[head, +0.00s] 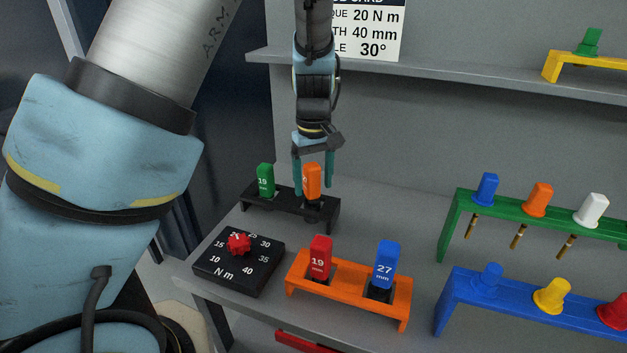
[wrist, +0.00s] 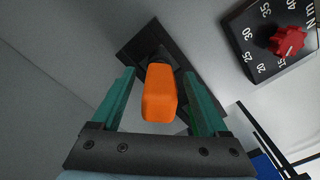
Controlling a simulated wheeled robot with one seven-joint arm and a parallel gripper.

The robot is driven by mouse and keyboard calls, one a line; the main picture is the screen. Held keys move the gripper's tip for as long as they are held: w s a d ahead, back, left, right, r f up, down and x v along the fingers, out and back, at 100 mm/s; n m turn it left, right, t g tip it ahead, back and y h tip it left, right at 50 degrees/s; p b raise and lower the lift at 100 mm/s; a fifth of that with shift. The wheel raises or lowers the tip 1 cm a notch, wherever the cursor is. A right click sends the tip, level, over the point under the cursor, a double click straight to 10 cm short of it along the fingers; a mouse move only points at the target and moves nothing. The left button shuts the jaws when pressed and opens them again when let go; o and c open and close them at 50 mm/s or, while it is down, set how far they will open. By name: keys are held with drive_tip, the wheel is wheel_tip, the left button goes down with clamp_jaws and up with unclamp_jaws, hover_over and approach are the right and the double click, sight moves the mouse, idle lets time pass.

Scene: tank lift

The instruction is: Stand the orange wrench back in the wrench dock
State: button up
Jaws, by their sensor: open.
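The orange wrench (head: 312,176) stands upright, its lower end at the right-hand place of the black dock (head: 270,212). My gripper (head: 313,189) is above the dock, pointing down, with its teal fingers open on either side of the wrench's handle. In the wrist view the orange handle (wrist: 160,95) lies between the fingers (wrist: 159,73), with a gap to each. The dock (wrist: 136,48) shows dark beneath it. How deep the wrench is seated is hidden.
A green wrench (head: 265,180) stands left in the same dock. In front are a torque dial (head: 238,262) with a red knob and an orange rack (head: 347,296) holding red and blue wrenches. Green (head: 455,225) and blue (head: 450,300) racks stand to the right. A shelf (head: 440,77) runs behind.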

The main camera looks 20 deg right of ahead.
drive_tip(key=shift+r+p, duration=4.1)
drive_tip(key=shift+r, duration=0.5)
drive_tip(key=shift+f, duration=0.1)
drive_tip(key=shift+w+a, duration=0.1)
drive_tip(key=shift+a, duration=0.05)
drive_tip(key=s+a+m+t+b, duration=0.1)
drive_tip(key=s+a+b, duration=0.2)
drive_tip(key=a, duration=2.7)
drive_tip(key=b, duration=0.2)
drive_tip(key=shift+s+f+m+t+b, duration=0.2)
drive_tip(key=shift+m+t+b, duration=0.1)
drive_tip(key=shift+b, duration=0.05)
